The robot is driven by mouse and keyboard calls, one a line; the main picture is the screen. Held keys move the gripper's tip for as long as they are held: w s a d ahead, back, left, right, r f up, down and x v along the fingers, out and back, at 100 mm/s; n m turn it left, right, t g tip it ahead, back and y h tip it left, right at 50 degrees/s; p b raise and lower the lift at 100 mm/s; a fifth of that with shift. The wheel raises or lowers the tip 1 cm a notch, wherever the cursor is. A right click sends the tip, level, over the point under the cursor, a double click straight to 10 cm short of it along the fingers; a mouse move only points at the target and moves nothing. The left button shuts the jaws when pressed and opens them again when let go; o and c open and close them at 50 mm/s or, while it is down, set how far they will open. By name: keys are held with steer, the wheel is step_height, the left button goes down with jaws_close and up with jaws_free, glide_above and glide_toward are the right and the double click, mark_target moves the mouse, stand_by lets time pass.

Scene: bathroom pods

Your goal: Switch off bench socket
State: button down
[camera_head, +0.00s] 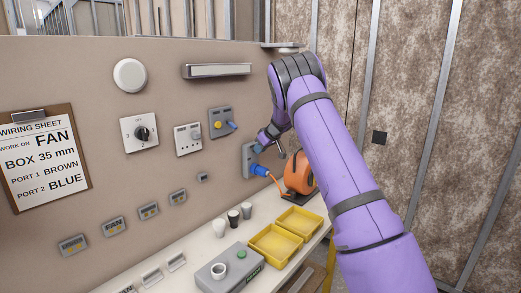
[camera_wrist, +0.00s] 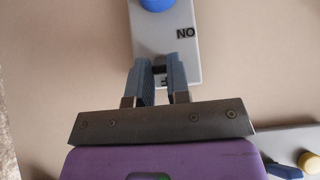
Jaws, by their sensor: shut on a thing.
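The bench socket (camera_head: 248,157) is a grey box on the wall at the right end of the panel. A blue plug (camera_head: 260,170) with an orange cable sits in its lower part. In the wrist view the grey socket face (camera_wrist: 150,35) shows the lettering "NO", apparently ON upside down, and the blue plug (camera_wrist: 157,4) at the top edge. My gripper (camera_head: 265,141) is at the socket's upper part; in the wrist view its fingers (camera_wrist: 160,72) are nearly together on a small switch part, mostly hidden between them.
An orange cable reel (camera_head: 300,174) stands on the bench below my arm, near yellow trays (camera_head: 274,246) and several small cups. A grey box with a yellow button and blue lever (camera_head: 221,122) is left of the socket. A wiring sheet (camera_head: 42,158) hangs at far left.

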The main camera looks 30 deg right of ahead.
steer(key=c, duration=1.1)
jaws_free()
steer(key=v, duration=1)
steer(key=shift+s+d+r, duration=0.15)
steer(key=shift+s+r, duration=0.05)
steer(key=shift+r, duration=0.1)
